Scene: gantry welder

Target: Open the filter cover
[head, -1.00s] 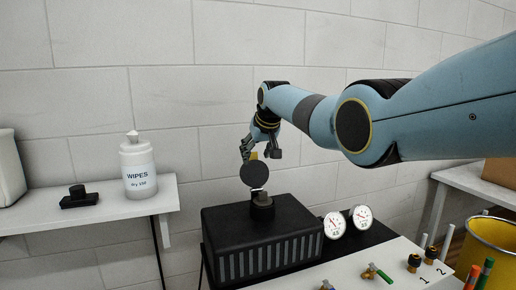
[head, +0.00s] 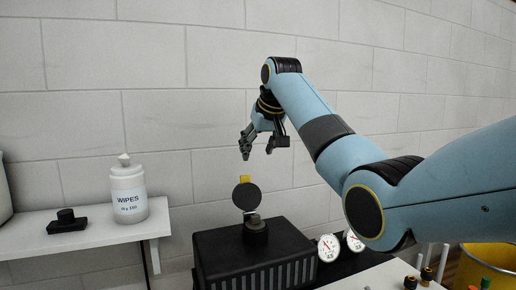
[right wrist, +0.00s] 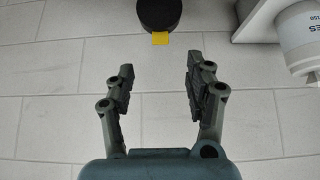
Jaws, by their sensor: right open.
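The filter cover (head: 246,198) is a round black disc with a yellow tab (head: 244,179) on its upper edge. It stands swung up, nearly on edge, above the dark round filler neck (head: 255,230) on the black ribbed box (head: 255,255). My right gripper (head: 258,151) is open and empty, above the cover and apart from it. In the right wrist view, the open fingers (right wrist: 160,75) have nothing between them. The cover (right wrist: 159,13) and its yellow tab (right wrist: 160,38) show beyond the fingertips there. My left gripper is not in view.
A shelf (head: 95,228) at left holds a white wipes bottle (head: 129,190) and a small black object (head: 67,222). Two round gauges (head: 329,248) stand right of the box. A yellow bin (head: 478,266) is at lower right.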

